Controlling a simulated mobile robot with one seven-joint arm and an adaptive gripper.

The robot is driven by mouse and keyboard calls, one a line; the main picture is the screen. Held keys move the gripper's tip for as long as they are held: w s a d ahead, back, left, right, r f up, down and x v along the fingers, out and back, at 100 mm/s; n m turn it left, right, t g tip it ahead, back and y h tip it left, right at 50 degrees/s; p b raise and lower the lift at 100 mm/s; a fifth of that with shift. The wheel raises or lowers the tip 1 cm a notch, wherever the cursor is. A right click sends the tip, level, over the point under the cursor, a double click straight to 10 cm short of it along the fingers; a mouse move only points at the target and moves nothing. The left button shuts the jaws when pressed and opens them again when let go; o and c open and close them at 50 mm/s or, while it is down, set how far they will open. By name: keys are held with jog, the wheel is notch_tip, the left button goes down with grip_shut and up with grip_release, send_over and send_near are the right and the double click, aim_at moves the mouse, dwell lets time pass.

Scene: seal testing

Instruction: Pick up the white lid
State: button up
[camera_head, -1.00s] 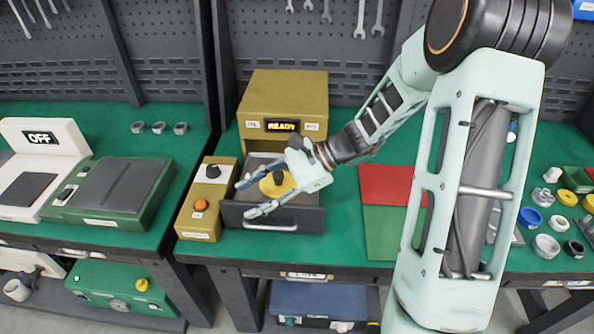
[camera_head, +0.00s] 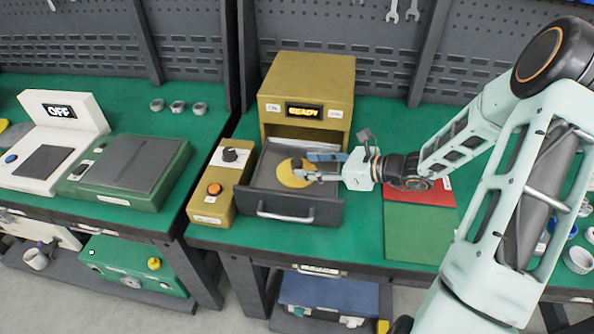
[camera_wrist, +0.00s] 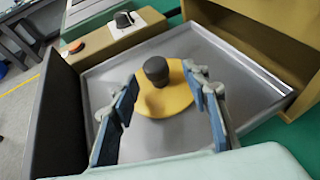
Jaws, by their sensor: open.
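I cannot identify a white lid for certain. White round pieces (camera_head: 578,259) show at the right edge of the head view, partly cut off or behind my arm. My gripper (camera_head: 305,166) is open over the pulled-out drawer, near a round yellow lid (camera_head: 290,179). In the wrist view, the yellow lid (camera_wrist: 176,104) lies on the drawer floor with a dark knob (camera_wrist: 157,70) on top. The two blue-padded fingers of my gripper (camera_wrist: 165,98) stand on either side of it, apart from each other. I cannot tell whether they touch it.
The drawer (camera_head: 292,208) belongs to a mustard cabinet (camera_head: 310,80) with a READY display. A control box (camera_head: 222,185) with a knob and orange button stands to its left. A red and green mat (camera_head: 420,232) lies right of the drawer. The pegboard wall is behind.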

aim_at(296, 165)
jog(key=x, duration=0.4)
jog(key=shift+s+a, duration=0.1)
jog(key=shift+a, duration=0.2)
jog(key=shift+r, duration=0.1)
jog(key=shift+c, duration=0.5)
grip_shut()
